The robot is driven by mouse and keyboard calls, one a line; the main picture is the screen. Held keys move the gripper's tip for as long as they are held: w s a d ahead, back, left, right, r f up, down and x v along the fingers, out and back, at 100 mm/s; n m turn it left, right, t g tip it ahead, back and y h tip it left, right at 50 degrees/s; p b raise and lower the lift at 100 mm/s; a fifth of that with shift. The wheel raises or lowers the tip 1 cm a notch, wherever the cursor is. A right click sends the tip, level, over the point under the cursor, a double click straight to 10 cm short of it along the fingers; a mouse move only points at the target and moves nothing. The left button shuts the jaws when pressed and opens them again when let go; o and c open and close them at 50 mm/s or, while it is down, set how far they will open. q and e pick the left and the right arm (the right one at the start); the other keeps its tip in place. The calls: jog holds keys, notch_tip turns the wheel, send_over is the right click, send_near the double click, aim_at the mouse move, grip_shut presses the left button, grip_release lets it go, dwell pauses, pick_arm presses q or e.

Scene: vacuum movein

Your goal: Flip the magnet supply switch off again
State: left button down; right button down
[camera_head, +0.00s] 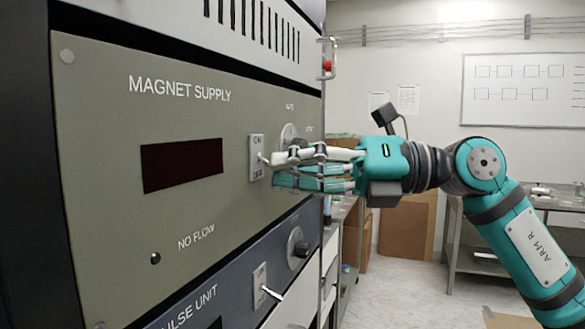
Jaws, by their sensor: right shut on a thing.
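The magnet supply panel (110,120) is a grey-green front face at the left, with a dark, unlit display. Its switch (256,158) is a light plate marked ON at the top and OFF at the bottom. My right gripper (276,168) reaches in from the right, with its fingertips shut at the switch lever. The fingers cover most of the lever, so I cannot tell which way it is tilted. My left gripper is not in view.
A round knob (288,134) sits just behind my fingers. Below is the pulse unit (235,290) with its own switch (260,288) and knob (297,243). A bench (480,245) stands at the back right. The floor between is mostly free.

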jog(key=c, duration=1.4)
grip_release()
jog(key=shift+w, duration=0.1)
jog(key=s+d, duration=0.1)
jog(key=d, duration=1.1)
